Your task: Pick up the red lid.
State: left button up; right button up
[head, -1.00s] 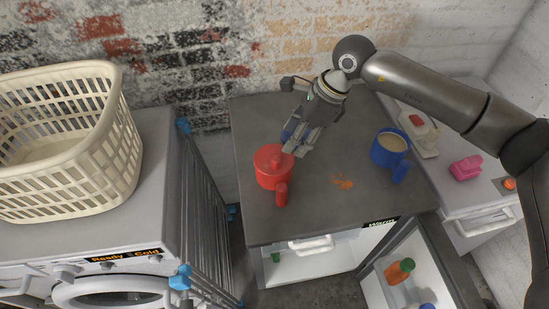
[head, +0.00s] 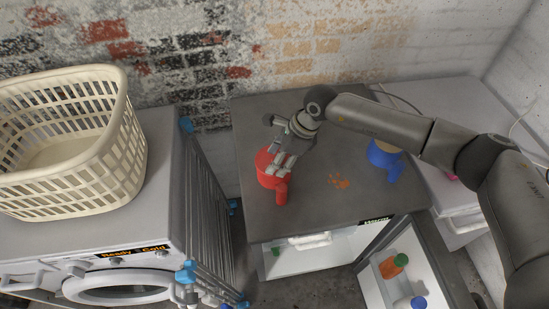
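A red mug (head: 281,192) with its handle toward me stands near the left edge of the dark grey fridge top. The red lid (head: 263,158) sits on top of the mug, and its knob is mostly hidden by my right gripper. My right gripper (head: 280,168) comes in from the right and points down over the lid, with its fingers at the knob. The frame does not show whether the fingers are shut on the knob. My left gripper is not clearly in view.
A blue mug (head: 382,168) stands right of the red one, partly behind my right arm. A cream laundry basket (head: 118,170) sits on the washer at left, beside a folded drying rack (head: 208,205). The fridge door (head: 440,265) stands open in front.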

jog(key=shift+c, duration=0.3)
grip_shut()
jog(key=shift+r, duration=0.1)
